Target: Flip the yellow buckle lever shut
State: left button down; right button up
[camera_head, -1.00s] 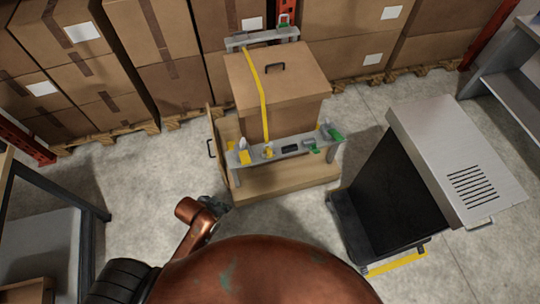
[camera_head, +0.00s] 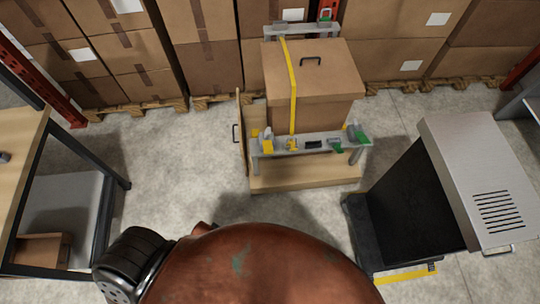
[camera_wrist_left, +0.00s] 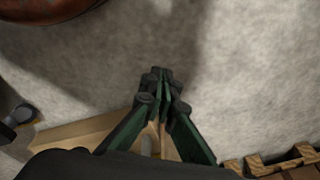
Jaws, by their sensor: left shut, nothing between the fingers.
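A grey rail (camera_head: 320,147) runs across the front of a wooden stand. A yellow buckle (camera_head: 291,145) sits on it at the lower end of the yellow strap (camera_head: 291,85), which crosses a brown box (camera_head: 312,72). The buckle is too small to tell its lever's position. Another yellow piece (camera_head: 267,145) stands at the rail's left, with green pieces (camera_head: 360,134) at the right. My left gripper (camera_wrist_left: 162,78) is shut and empty in the left wrist view, over bare floor. It is out of sight in the head view, and my right gripper is not visible.
A dark cart with a metal top (camera_head: 475,175) stands to the right. A wooden-topped bench (camera_head: 22,165) is at left. Stacked cartons on pallets (camera_head: 230,102) line the back. Concrete floor (camera_head: 185,165) is clear left of the stand.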

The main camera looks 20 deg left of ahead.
pick_arm(q)
jog(key=s+f+m+g, duration=0.1)
jog(key=s+f, duration=1.8)
jog(key=s, duration=0.3)
jog(key=shift+g, duration=0.3)
jog(key=shift+s, duration=0.1)
